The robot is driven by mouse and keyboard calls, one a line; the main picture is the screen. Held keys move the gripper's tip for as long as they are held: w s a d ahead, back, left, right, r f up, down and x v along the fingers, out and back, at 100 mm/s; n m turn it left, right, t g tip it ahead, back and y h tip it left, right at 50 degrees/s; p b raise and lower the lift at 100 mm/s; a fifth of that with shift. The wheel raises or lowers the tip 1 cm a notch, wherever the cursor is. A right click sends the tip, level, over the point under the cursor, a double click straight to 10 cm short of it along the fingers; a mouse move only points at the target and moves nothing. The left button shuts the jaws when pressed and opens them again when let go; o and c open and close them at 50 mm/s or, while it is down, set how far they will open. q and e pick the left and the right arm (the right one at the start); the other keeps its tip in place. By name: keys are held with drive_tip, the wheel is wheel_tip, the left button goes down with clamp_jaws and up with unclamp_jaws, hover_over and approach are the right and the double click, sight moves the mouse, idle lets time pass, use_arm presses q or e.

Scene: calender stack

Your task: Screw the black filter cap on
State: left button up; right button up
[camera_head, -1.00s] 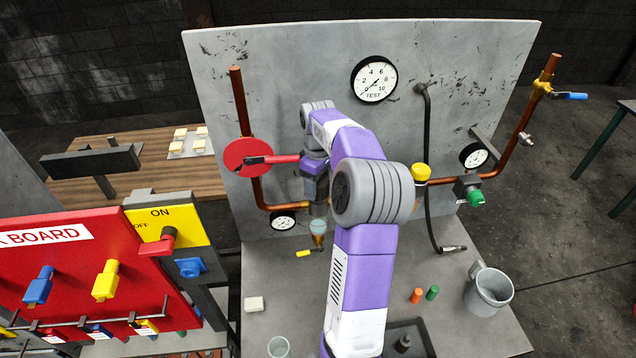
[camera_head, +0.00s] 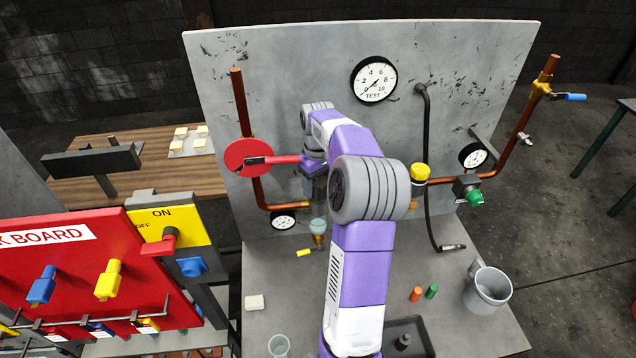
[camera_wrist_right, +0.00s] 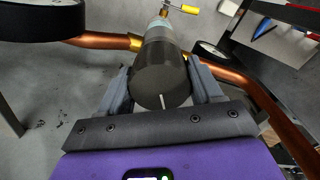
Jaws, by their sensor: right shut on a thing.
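The black filter cap (camera_wrist_right: 163,80) is a dark cylinder with a white mark on its near end, seen in the right wrist view. My right gripper (camera_wrist_right: 163,88) is shut on it, one finger on each side. Directly beyond the cap, in line with it, is the pale filter bowl (camera_wrist_right: 157,32); I cannot tell how far the cap is threaded. In the head view the bowl (camera_head: 318,226) shows just below my right gripper (camera_head: 314,200), by the left copper pipe. The cap is hidden there. My left gripper is not in view.
The copper pipe (camera_head: 243,115) with a red disc (camera_head: 247,157) stands close left of the gripper. A small gauge (camera_head: 283,222) and yellow valve handle (camera_head: 304,253) are near the bowl. A grey bucket (camera_head: 488,289) and orange and green pieces lie on the bench at right.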

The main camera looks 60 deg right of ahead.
sight(319, 180)
drive_tip(key=shift+r+m, duration=0.1)
drive_tip(key=shift+m, duration=1)
drive_tip(key=shift+m+p, duration=0.35)
drive_tip(key=shift+m, duration=0.35)
drive_tip(key=o, duration=1.1)
wheel_tip(319, 180, up, 8)
drive_tip(key=shift+f, duration=0.25)
